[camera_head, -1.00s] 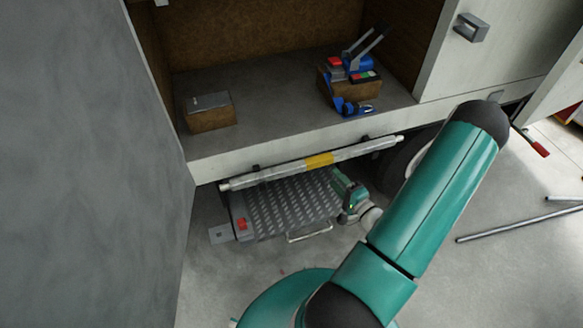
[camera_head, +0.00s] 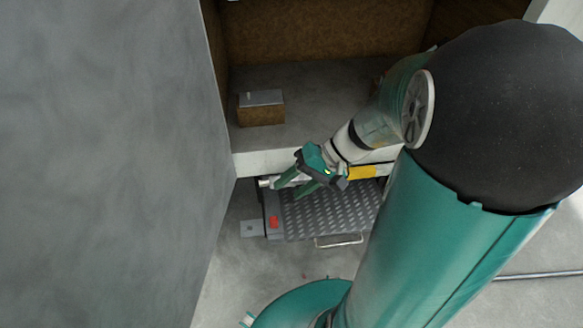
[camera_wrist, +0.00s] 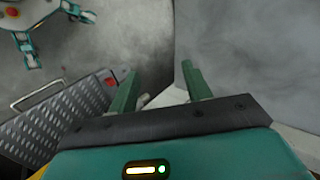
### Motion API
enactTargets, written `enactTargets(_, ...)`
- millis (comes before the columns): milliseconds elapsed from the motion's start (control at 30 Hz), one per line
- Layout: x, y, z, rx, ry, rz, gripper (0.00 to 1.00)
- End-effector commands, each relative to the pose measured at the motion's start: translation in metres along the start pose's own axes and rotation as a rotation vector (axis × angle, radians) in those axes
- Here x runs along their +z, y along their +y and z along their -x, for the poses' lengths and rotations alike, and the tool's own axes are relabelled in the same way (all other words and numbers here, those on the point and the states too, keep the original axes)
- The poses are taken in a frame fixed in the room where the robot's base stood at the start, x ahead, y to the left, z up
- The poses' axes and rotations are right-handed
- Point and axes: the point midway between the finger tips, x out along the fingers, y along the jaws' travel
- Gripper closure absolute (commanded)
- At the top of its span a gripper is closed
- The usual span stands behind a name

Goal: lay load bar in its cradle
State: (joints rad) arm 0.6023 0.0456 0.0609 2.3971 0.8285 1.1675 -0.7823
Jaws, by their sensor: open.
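The load bar (camera_head: 362,173), silver with a yellow band, lies along the front edge of the truck bed in the head view. Its middle is partly hidden by my arm. My gripper (camera_head: 288,191) is open, with its green fingers at the left part of the bar, close to its end. I cannot tell if they touch it. In the wrist view the open fingers of my gripper (camera_wrist: 160,80) point toward a grey panel and floor, with a pale bit, perhaps the bar's end, between them. I cannot make out the cradle for certain.
A brown block with a grey top (camera_head: 261,108) stands on the bed. A large grey panel (camera_head: 110,150) closes off the left side. My arm hides the right.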

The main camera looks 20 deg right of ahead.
Motion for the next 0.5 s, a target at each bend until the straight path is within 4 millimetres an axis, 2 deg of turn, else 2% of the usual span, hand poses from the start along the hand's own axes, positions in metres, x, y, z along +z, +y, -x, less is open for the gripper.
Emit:
enactTargets(33, 0.009, -0.012, 0.002, 0.072, -0.013, 0.042, 0.51)
enactTargets(267, 0.04, -0.046, 0.019, 0.385, 0.014, 0.187, 0.51)
enactTargets(500, 0.062, -0.082, 0.052, 0.624, 0.2, 0.353, 0.51)
